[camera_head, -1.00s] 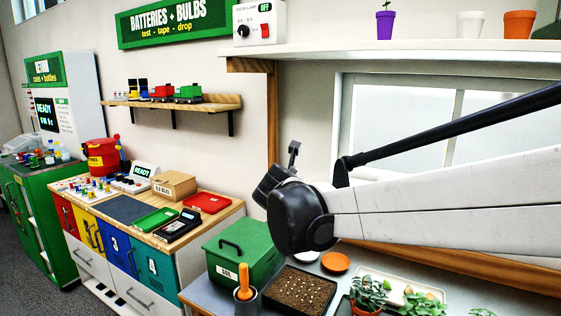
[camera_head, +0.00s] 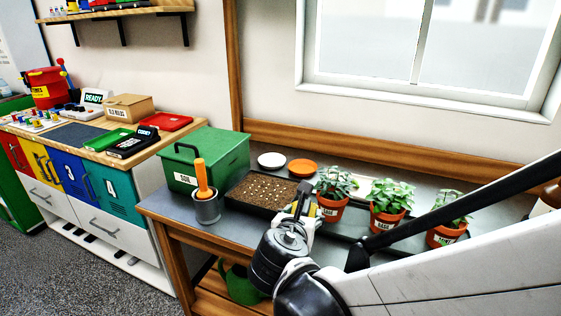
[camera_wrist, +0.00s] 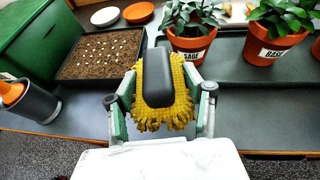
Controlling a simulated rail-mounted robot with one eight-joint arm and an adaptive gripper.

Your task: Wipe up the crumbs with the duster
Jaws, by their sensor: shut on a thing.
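The duster (camera_wrist: 180,105), a yellow fringed pad with a dark grip on top, is in the wrist view. My gripper (camera_wrist: 158,88) is shut on it, one finger at each side. In the head view my gripper (camera_head: 305,205) is over the front of the grey bench (camera_head: 160,204), right of the soil tray, and only a bit of yellow shows beside it. I cannot tell whether the duster touches the bench. I make out no crumbs on the bare bench; pale specks lie on the soil in the black tray (camera_head: 232,200). My gripper and arm hide part of the bench.
Potted plants (camera_head: 385,219) stand right of my gripper, close to the duster. A green box (camera_head: 222,158) and a grey cup (camera_head: 207,208) with an orange-handled tool are at left. White (camera_head: 271,160) and orange (camera_head: 302,168) saucers lie behind. Some bench front is clear.

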